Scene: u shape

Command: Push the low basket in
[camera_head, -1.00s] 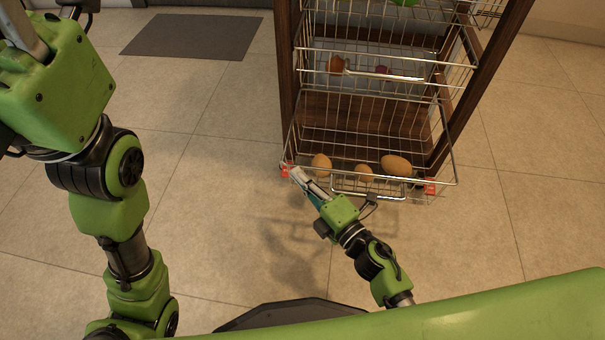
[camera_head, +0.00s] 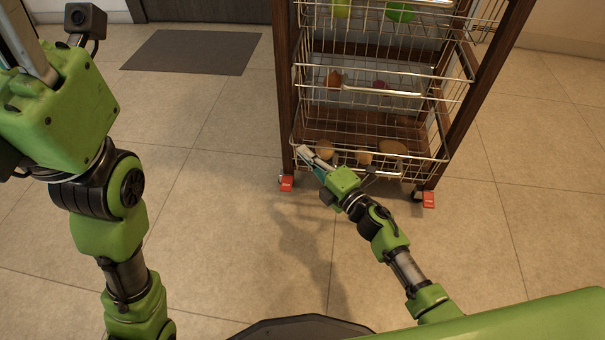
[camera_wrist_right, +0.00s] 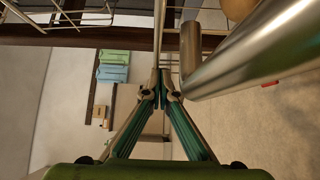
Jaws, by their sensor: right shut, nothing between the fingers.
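The low wire basket (camera_head: 399,176) is the bottom one on the dark wooden trolley. It holds several brown, rounded items (camera_head: 393,147). It sits largely back within the trolley frame. My right gripper (camera_head: 303,152) is at its front left corner, shut and empty. In the right wrist view the two fingertips (camera_wrist_right: 161,78) meet beside a thin metal wire, and a thick metal bar crosses close on the right. I cannot tell whether the fingertips touch the basket. My left arm stands on the left, with its gripper outside the picture.
The trolley (camera_head: 480,82) has a middle basket (camera_head: 430,95) with a few items and an upper basket with green things. Red-marked casters (camera_head: 286,183) stand at its front corners. A dark mat (camera_head: 192,52) lies behind left. Floor in front is clear.

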